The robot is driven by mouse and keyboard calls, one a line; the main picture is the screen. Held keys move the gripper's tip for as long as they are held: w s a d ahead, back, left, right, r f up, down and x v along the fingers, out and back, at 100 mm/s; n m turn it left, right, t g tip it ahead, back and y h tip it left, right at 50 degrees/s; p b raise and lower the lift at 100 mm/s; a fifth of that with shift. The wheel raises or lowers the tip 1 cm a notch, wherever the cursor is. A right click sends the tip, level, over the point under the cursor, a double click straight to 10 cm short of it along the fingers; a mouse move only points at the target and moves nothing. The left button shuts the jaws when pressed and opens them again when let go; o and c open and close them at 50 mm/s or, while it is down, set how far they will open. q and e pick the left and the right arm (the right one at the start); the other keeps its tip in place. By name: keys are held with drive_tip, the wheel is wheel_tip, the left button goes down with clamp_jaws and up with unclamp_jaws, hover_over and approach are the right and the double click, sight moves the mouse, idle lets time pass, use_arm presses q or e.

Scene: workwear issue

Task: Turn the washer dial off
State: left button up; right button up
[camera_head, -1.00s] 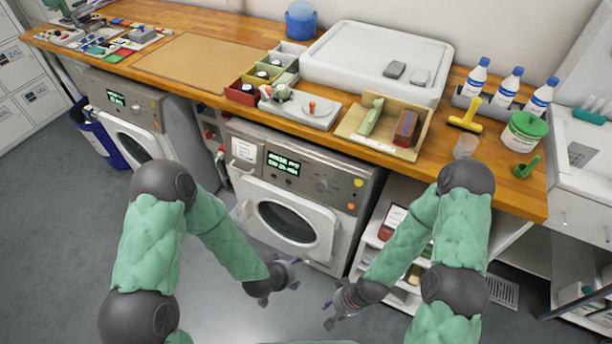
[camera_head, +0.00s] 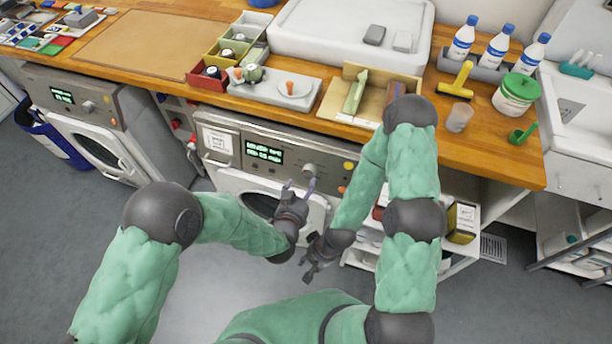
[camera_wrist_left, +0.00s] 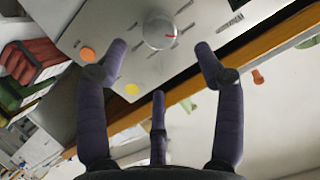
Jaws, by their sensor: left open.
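The washer (camera_head: 232,180) under the counter has a grey front panel with a lit green display (camera_head: 265,153). Its round dial (camera_head: 309,171) sits right of the display. In the left wrist view the dial (camera_wrist_left: 160,30) is a clear-looking knob with a red mark on its right side. My left gripper (camera_head: 299,184) is open and empty, just in front of and below the dial. In the wrist view its two outer fingertips (camera_wrist_left: 160,50) stand on either side of the dial, apart from it. My right gripper (camera_head: 308,257) looks open and empty, lower, in front of the washer.
An orange button (camera_wrist_left: 87,54) and a yellow button (camera_wrist_left: 132,89) lie close to the dial. The wooden counter edge (camera_head: 300,122) overhangs the panel. A second washer (camera_head: 85,115) stands to the left. Open shelves are at the right, and the floor in front is clear.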

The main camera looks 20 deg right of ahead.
sight(308, 175)
use_arm(q)
drive_tip(key=b+x, duration=0.2)
drive_tip(key=x, duration=0.5)
drive_tip(key=shift+w+d+f, duration=0.1)
drive_tip(key=shift+w+f, duration=0.05)
drive_tip(key=shift+w, duration=0.05)
drive_tip(key=c, duration=1.1)
